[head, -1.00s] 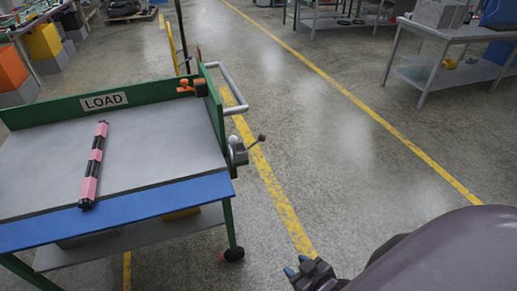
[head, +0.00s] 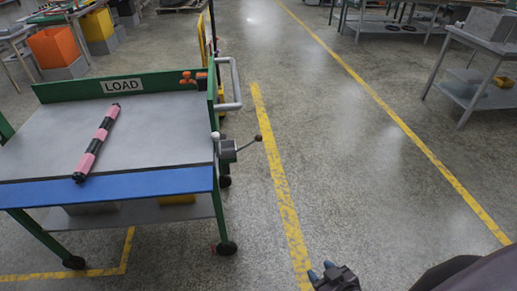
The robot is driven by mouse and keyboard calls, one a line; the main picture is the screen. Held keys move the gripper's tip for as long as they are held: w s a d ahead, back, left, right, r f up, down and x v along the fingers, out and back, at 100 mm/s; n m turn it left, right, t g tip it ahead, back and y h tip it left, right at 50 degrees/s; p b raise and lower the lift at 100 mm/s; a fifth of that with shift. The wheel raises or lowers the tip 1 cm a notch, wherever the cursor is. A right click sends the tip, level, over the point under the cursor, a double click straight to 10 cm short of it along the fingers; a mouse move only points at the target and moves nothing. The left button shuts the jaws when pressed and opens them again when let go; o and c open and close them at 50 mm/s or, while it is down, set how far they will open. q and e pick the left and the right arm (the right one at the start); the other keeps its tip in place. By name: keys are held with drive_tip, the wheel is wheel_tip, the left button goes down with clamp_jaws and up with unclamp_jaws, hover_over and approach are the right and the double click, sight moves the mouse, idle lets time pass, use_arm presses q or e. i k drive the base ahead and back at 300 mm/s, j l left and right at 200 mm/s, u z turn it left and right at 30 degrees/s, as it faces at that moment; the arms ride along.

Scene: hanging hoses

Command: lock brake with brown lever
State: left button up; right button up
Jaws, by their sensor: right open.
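The cart's brake (head: 227,151) is a grey metal box on the right side of a green-framed cart. A thin lever with a brown knob (head: 258,138) sticks out from it to the right and slightly up. A second lever with a white knob (head: 215,136) stands at the box's left. My left gripper is out of view.
The cart's grey top (head: 140,128) carries a pink-and-black rod (head: 97,142) and an orange item (head: 187,77) stands near its back corner. A LOAD sign (head: 122,86) and a metal handle (head: 236,88) are on it. Floor right of the cart is clear, with yellow lines (head: 280,190).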

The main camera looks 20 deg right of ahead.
sight(258, 138)
drive_tip(key=k+l, duration=0.1)
drive_tip(key=l, duration=0.25)
drive_tip(key=k+l, duration=0.1)
drive_tip(key=l, duration=0.25)
drive_tip(key=k+l, duration=0.1)
drive_tip(key=l, duration=0.25)
drive_tip(key=k+l, duration=0.1)
drive_tip(key=l, duration=0.25)
